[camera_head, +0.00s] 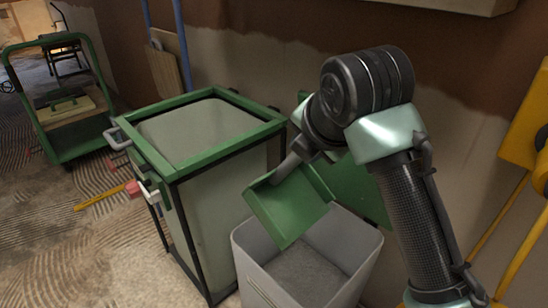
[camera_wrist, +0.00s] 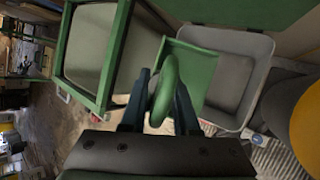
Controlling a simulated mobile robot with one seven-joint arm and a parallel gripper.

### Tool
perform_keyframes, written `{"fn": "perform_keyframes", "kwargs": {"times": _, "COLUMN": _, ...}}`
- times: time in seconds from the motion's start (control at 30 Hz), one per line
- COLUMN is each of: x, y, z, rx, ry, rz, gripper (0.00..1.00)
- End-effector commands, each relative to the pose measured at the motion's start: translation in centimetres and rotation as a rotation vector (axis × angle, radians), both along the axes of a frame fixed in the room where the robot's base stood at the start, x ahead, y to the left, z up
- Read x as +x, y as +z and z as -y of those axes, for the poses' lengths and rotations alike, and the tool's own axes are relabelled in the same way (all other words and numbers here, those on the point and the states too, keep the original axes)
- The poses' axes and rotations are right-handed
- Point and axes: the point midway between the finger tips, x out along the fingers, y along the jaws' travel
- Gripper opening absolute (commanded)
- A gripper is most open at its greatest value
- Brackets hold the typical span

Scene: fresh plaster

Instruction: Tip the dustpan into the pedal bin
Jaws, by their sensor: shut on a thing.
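The green dustpan (camera_head: 285,212) is tilted down over the open top of the grey pedal bin (camera_head: 255,262). My gripper (camera_head: 291,163) is shut on its handle, at the upper left of the pan. In the wrist view, the fingers of my gripper (camera_wrist: 163,92) stand on both sides of the looped green handle (camera_wrist: 167,85). The pan (camera_wrist: 195,72) beyond looks bare. The bin (camera_wrist: 262,75) lies to its right, with the raised green lid (camera_wrist: 235,12) behind. The lid (camera_head: 352,190) also shows behind the bin in the head view, partly hidden by my arm.
A large green-framed bin or cart (camera_head: 225,190) stands close on the left of the pedal bin. A green trolley (camera_head: 75,125) is at the far left. Yellow equipment (camera_head: 525,130) stands at the right edge. A plastered wall is close behind.

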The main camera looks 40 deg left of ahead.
Motion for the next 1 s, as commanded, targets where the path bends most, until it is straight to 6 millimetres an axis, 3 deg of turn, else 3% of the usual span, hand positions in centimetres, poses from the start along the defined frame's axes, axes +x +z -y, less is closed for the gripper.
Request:
{"fn": "perform_keyframes", "kwargs": {"times": 0.03, "x": 0.0, "y": 1.0, "z": 0.0, "rx": -0.028, "ry": 0.0, "rz": -0.002, "gripper": 0.0}}
{"fn": "perform_keyframes", "kwargs": {"times": 1.0, "x": 0.0, "y": 3.3, "z": -0.1, "rx": -0.532, "ry": 0.002, "rz": -0.072, "gripper": 0.0}}
